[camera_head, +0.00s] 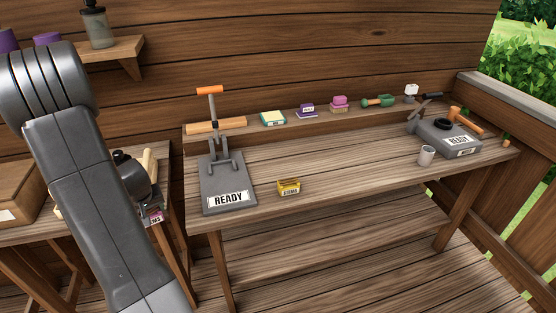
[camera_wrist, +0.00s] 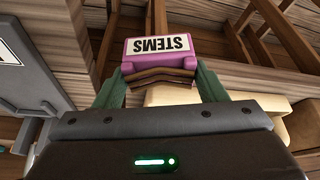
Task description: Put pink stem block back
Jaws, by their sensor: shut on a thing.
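My gripper (camera_wrist: 158,88) is shut on a pink block (camera_wrist: 160,47) with a white label reading STEMS, upside down in the wrist view. Its green fingers sit on both sides of the block's near end. In the head view the held pink block (camera_head: 155,217) shows at the left, beside the left edge of the workbench (camera_head: 330,165). My arm hides part of that area. A yellow labelled block (camera_head: 289,187) sits on the bench near its front edge.
A grey READY press (camera_head: 228,185) with an orange handle stands at the bench's left. A grey READY station (camera_head: 450,140) and a cup (camera_head: 426,156) are at the right. The rear ledge holds a teal-yellow block (camera_head: 273,118), a purple block (camera_head: 307,110) and a pink block (camera_head: 339,103). The bench middle is clear.

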